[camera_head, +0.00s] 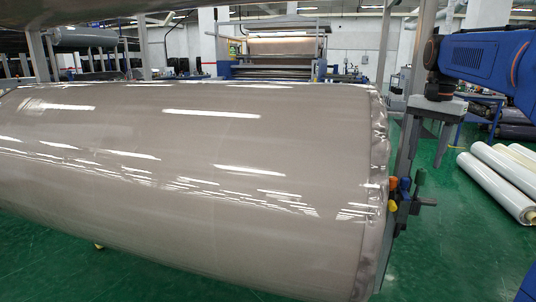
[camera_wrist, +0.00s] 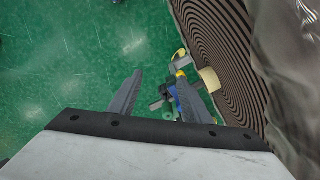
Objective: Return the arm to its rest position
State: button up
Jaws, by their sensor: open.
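My gripper (camera_head: 424,152) hangs below my blue arm at the upper right of the head view, pointing down, beside the right end of a large wrapped roll (camera_head: 190,165). In the wrist view my gripper (camera_wrist: 158,92) has its two grey fingers spread apart with nothing held between them. The roll's spiral end face (camera_wrist: 222,45) and its pale core (camera_wrist: 208,80) show to the right of the fingers. My arm is bent, and part of it is cut off by the right edge of the head view.
A roll-stand fitting with orange, yellow and blue parts (camera_head: 398,197) sits at the roll's end; it shows beyond the fingers (camera_wrist: 178,84). White rolls (camera_head: 495,180) lie on the green floor at right. A metal post (camera_head: 412,120) stands near my gripper. Machinery (camera_head: 275,55) is behind.

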jog(key=s+a+f+n+t, duration=0.2)
jog(key=s+a+f+n, duration=0.3)
jog(key=s+f, duration=0.7)
jog(key=s+a+f+n+t, duration=0.2)
jog(key=s+a+f+n, duration=0.3)
jog(key=s+a+f, duration=0.3)
jog(key=s+f, duration=0.4)
jog(key=s, duration=0.3)
jog(key=shift+s+a+n, duration=0.2)
jog(key=shift+s+n, duration=0.05)
jog(key=shift+n, duration=0.15)
